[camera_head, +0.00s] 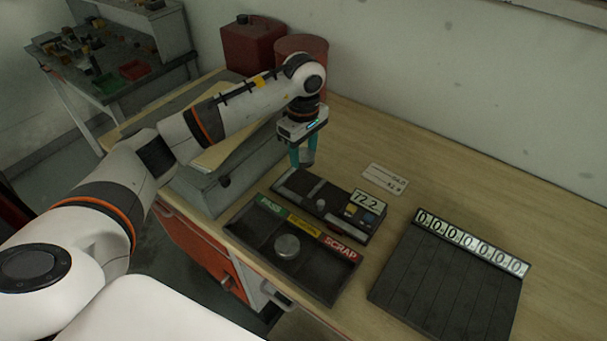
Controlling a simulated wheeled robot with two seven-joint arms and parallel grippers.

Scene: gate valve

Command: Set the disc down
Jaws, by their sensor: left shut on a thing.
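My left gripper (303,156) points down with teal fingers over the back left end of a dark gauge box (338,219). It is shut on a small grey thing, likely a disc (309,156), mostly hidden by the fingers. It appears to be held above the box, but I cannot tell the exact gap. The gauge's display (368,200) reads 72.2. A dark sorting tray (265,238) in front has green PASS, yellow and red SCRAP labels. A round silver disc (287,247) lies in its middle part. My right gripper is not in view.
A dark slotted rack (445,280) with number labels stands at the right. A white card (385,179) lies on the wooden table (440,165). A grey case (215,190) stands left of the gauge, and red containers (252,45) stand behind. The table's back right is clear.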

